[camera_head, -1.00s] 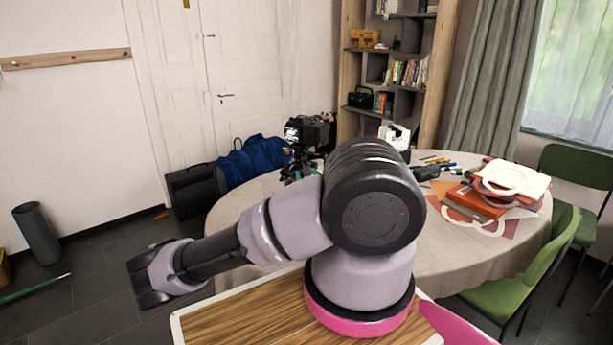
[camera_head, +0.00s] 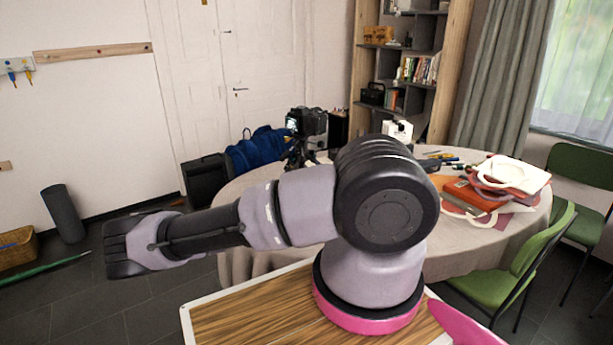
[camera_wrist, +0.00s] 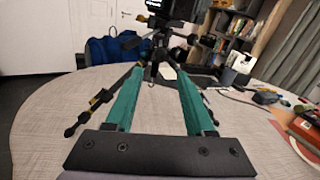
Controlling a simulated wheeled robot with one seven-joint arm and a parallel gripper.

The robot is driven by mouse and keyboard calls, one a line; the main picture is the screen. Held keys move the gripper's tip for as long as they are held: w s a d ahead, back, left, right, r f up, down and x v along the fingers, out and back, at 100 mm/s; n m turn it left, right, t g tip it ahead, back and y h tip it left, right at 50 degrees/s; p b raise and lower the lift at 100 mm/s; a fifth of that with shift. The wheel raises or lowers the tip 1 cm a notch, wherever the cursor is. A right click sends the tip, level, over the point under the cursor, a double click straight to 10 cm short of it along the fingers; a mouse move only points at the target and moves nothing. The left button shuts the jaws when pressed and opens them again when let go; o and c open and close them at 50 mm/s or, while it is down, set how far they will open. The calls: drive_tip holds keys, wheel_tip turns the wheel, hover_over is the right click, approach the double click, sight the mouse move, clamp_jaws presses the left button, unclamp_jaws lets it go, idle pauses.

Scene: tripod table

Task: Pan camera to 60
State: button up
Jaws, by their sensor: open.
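A black camera (camera_head: 306,122) stands on a black tripod (camera_head: 300,155) at the far left part of the round table. In the wrist view the tripod (camera_wrist: 160,48) is straight ahead, with yellow-marked parts and legs spread on the table. Only the bottom of the camera (camera_wrist: 158,4) shows at the top edge there. My gripper (camera_wrist: 161,75) has two teal fingers, apart and empty, pointing at the tripod. The tripod's middle shows beyond and between the fingertips; I cannot tell whether they touch it. In the head view my arm hides the gripper.
The round table (camera_head: 255,195) has a pale cloth. A blue bag (camera_head: 262,150) and black case (camera_head: 207,180) stand behind the table. Green chairs (camera_head: 515,265) are at right.

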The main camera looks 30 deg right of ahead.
drive_tip(key=shift+f+m, duration=0.15)
drive_tip(key=shift+m, duration=0.15)
drive_tip(key=c, duration=0.8)
wheel_tip(320, 180, down, 3)
drive_tip(key=m+h, duration=0.1)
drive_tip(key=m, duration=0.2)
drive_tip(key=m+g+h, duration=0.1)
drive_tip(key=m, duration=0.3)
drive_tip(key=shift+a+h, duration=0.1)
drive_tip(key=shift+h, duration=0.2)
clamp_jaws()
drive_tip(key=w+a+r+m+g+h, duration=0.1)
drive_tip(key=w+a+r+m+g, duration=0.35)
drive_tip(key=m, duration=0.75)
drive_tip(key=w+a+r+m+g+h, duration=0.25)
drive_tip(key=a+r+m+g, duration=0.3)
drive_tip(key=m, duration=0.65)
drive_tip(key=s+f+x, duration=0.1)
drive_tip(key=x, duration=1.1)
drive_tip(key=shift+d+t+y, duration=0.2)
drive_tip(key=shift+t+y, duration=0.1)
drive_tip(key=shift+y, duration=0.15)
